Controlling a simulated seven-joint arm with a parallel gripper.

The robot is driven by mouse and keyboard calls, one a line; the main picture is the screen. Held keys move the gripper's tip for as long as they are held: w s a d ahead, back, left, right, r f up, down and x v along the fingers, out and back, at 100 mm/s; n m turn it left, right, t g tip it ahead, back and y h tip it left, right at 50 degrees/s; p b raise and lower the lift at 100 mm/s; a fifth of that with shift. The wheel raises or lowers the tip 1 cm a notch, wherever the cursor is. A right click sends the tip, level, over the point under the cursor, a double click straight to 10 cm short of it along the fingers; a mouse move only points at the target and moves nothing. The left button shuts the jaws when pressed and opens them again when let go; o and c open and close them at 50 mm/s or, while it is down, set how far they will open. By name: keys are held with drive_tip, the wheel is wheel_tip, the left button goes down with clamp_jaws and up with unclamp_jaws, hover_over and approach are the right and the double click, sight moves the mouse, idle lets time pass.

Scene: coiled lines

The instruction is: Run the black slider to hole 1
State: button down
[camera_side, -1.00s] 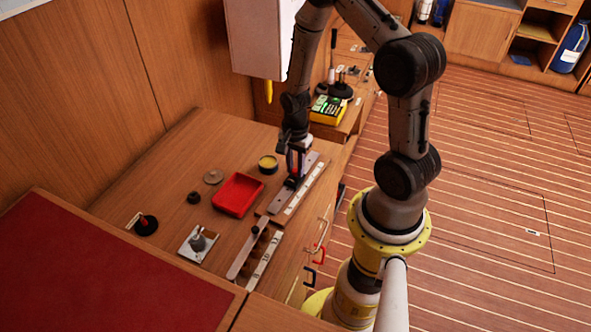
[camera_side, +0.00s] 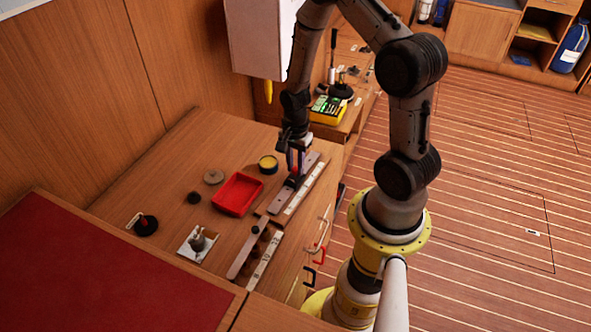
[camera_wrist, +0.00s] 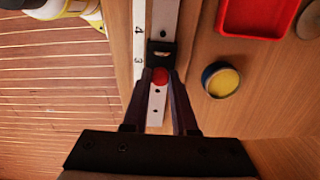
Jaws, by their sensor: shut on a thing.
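The black slider (camera_wrist: 161,52) sits on a grey metal track (camera_wrist: 157,104) beside a white numbered strip (camera_wrist: 138,45). Its red knob (camera_wrist: 160,76) is between the fingertips of my gripper (camera_wrist: 161,79), which is shut on it. In the wrist view the slider's body is close to the number 3, with the 4 further up the strip. The lower numbers are hidden or out of view. In the side view the slider (camera_side: 291,182) is below my gripper (camera_side: 294,166), on the far track (camera_side: 278,202). Small dark holes show along the track.
A red tray (camera_side: 238,194) and a round tin with yellow contents (camera_side: 268,164) stand beside the track. A second track with dark knobs (camera_side: 245,252) lies nearer the camera. A black-and-red item (camera_side: 146,225) and a metal fitting (camera_side: 197,243) lie on the bench.

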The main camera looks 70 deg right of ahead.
drive_tip(key=shift+r, duration=0.35)
drive_tip(key=shift+d, duration=0.15)
drive_tip(key=shift+s+d, duration=0.2)
drive_tip(key=shift+d, duration=2.4)
drive_tip(key=shift+s+d, duration=0.15)
drive_tip(key=shift+d, duration=0.75)
drive_tip(key=shift+s+d, duration=0.1)
drive_tip(key=shift+d, duration=0.8)
drive_tip(key=shift+f, duration=0.55)
drive_tip(key=c, duration=0.8)
unclamp_jaws()
drive_tip(key=shift+c, duration=0.2)
